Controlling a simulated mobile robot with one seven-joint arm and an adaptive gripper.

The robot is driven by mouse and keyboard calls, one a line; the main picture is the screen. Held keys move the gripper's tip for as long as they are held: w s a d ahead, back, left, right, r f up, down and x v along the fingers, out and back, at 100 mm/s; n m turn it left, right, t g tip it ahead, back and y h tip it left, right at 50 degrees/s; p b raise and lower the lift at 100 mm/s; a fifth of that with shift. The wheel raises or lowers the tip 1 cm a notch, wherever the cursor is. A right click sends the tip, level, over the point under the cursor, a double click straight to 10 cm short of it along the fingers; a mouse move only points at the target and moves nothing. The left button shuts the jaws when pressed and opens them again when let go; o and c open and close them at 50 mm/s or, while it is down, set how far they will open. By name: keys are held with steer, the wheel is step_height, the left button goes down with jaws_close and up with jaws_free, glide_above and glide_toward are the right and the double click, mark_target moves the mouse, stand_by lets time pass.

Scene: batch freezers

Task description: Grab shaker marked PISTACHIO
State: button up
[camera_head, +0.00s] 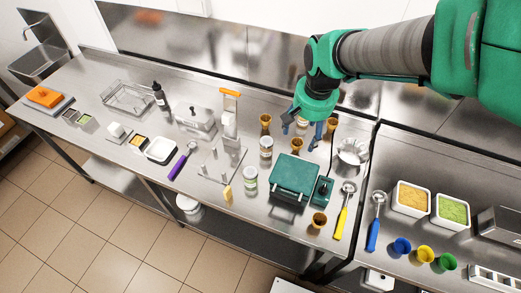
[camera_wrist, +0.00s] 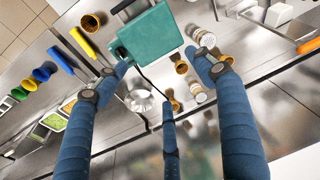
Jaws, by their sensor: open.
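Three shakers with pale lids stand on the steel table in the head view, and their lettering is too small to read. One shaker with green on its body (camera_head: 250,180) stands nearest the front edge, left of the teal box. A second shaker (camera_head: 266,147) is behind it. A third shaker (camera_head: 302,122) stands further back, close to my gripper (camera_head: 308,130). My gripper is open and empty, its blue fingers spread above the back of the table. In the wrist view, one shaker (camera_wrist: 203,38) is by the right fingertip and another (camera_wrist: 196,93) is lower.
A teal box (camera_head: 295,174) stands in front of my gripper. Brown cups (camera_head: 265,121) stand around the shakers. A metal bowl (camera_head: 353,151) is to the right. A metal stand (camera_head: 222,162) is to the left. The wall panel is close behind my gripper.

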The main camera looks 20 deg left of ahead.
steer(key=a+f+g+b, duration=0.1)
steer(key=a+f, duration=0.7)
steer(key=a, duration=0.1)
steer(key=n+h+b, duration=0.1)
glide_toward(250, 170)
steer(key=shift+w+a+g, duration=0.15)
steer(key=shift+w+g, duration=0.05)
steer(key=shift+g, duration=0.1)
step_height(250, 170, down, 8)
steer(key=shift+f, duration=0.25)
steer(key=shift+d+f, duration=0.15)
steer(key=shift+f, duration=1.15)
steer(key=shift+d+f, duration=0.1)
steer(key=shift+f, duration=1.2)
